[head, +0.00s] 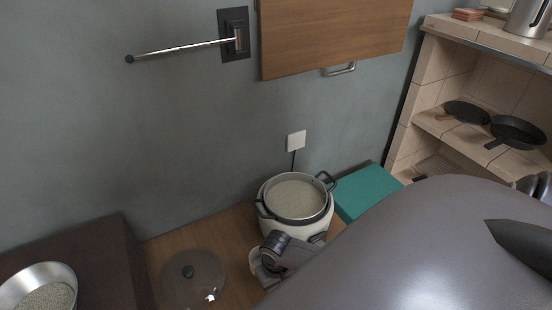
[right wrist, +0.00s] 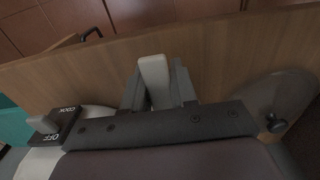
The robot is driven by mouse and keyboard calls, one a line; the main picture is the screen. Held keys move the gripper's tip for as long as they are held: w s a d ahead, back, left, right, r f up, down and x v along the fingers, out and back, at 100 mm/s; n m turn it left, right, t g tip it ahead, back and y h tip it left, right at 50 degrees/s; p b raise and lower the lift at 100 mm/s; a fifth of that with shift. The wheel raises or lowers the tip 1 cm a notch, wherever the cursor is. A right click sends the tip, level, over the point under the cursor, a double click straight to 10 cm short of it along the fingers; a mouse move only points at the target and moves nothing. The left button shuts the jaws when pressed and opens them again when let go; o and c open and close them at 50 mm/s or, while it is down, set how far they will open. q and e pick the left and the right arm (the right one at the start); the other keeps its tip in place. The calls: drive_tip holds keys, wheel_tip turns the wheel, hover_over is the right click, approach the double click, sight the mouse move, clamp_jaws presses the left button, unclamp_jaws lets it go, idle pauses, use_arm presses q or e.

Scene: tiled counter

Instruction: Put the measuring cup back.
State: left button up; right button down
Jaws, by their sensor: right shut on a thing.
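A small whitish piece, apparently the measuring cup (head: 256,265), shows beside my right gripper (head: 270,258), low in front of the rice cooker (head: 268,228). In the right wrist view, my right gripper (right wrist: 157,92) is shut on the pale measuring cup (right wrist: 153,72), seen as a narrow rounded block between the fingers. The rest of the cup is hidden. The cooker's inner pot (head: 325,212) holds pale grain or cloudy contents. In the right wrist view the cooker's COOK/OFF switch (right wrist: 58,132) lies left of the gripper. My left gripper is not in view.
A clear lid (head: 190,285) lies on the wooden counter left of the cooker. A metal bowl of grain (head: 30,277) stands on a dark block (head: 100,255) at far left. A teal box (head: 362,190) stands right of the cooker. My own arm hides the lower right.

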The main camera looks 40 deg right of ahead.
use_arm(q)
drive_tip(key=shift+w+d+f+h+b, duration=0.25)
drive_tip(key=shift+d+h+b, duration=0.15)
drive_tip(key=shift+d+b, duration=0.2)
use_arm(e)
drive_tip(key=shift+f, duration=1.5)
drive_tip(key=shift+f, duration=0.1)
drive_tip(key=c, duration=0.9)
unclamp_jaws()
drive_tip(key=shift+r, duration=0.35)
wheel_tip(320, 180, up, 10)
drive_tip(key=p, duration=0.6)
drive_tip(key=shift+s+r, duration=0.1)
drive_tip(key=shift+r, duration=0.7)
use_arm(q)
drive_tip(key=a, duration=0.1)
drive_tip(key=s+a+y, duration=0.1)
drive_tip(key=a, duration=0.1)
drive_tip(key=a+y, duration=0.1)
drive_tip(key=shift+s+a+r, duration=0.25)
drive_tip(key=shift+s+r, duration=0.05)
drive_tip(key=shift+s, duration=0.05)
